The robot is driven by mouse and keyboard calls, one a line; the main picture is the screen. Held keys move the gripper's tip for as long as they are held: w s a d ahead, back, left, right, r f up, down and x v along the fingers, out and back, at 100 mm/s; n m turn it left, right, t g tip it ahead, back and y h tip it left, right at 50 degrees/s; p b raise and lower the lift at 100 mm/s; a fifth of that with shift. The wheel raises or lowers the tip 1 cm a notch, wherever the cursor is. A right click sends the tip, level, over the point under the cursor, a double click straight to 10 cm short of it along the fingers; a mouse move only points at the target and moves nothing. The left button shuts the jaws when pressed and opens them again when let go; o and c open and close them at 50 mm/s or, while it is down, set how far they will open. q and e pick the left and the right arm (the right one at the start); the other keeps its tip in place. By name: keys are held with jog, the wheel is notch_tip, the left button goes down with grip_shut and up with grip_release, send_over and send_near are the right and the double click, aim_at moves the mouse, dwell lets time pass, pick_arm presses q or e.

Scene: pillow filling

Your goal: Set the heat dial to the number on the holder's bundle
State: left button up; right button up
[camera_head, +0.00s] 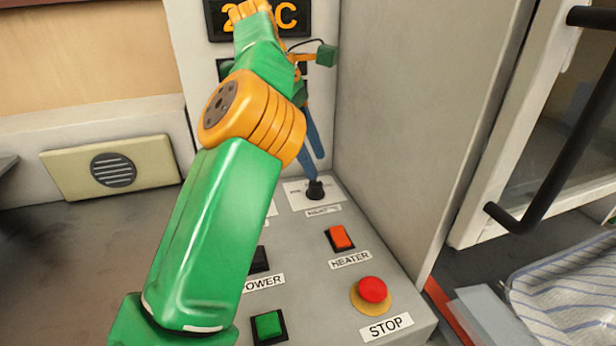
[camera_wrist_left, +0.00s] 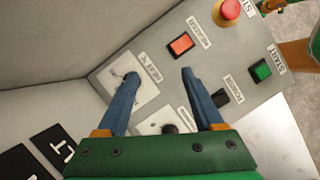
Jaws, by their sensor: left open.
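The heat dial (camera_head: 315,190) is a black knob on a white plate at the back of the grey control panel. Its printed scale is too small to read. In the wrist view its plate (camera_wrist_left: 146,92) lies behind one blue finger, which hides most of the knob. My left gripper (camera_head: 314,164) is open, its blue fingers just above and behind the dial in the head view. In the wrist view the left gripper (camera_wrist_left: 160,75) has its fingers apart, one over the dial plate. I cannot tell whether it touches the knob. No holder or bundle is seen.
The panel has an orange heater switch (camera_head: 341,237), a red stop button (camera_head: 373,289) and a green button (camera_head: 268,325). A second black knob (camera_wrist_left: 170,128) sits near the gripper. A tall grey wall (camera_head: 400,110) borders the panel's right. An orange-digit display (camera_head: 290,17) is partly hidden by my arm.

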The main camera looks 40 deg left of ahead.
pick_arm(q)
jog(key=s+d+r, duration=0.3)
jog(key=s+d, duration=0.1)
jog(key=s, duration=0.1)
jog(key=shift+s+d+b, duration=0.25)
jog(key=shift+b, duration=0.05)
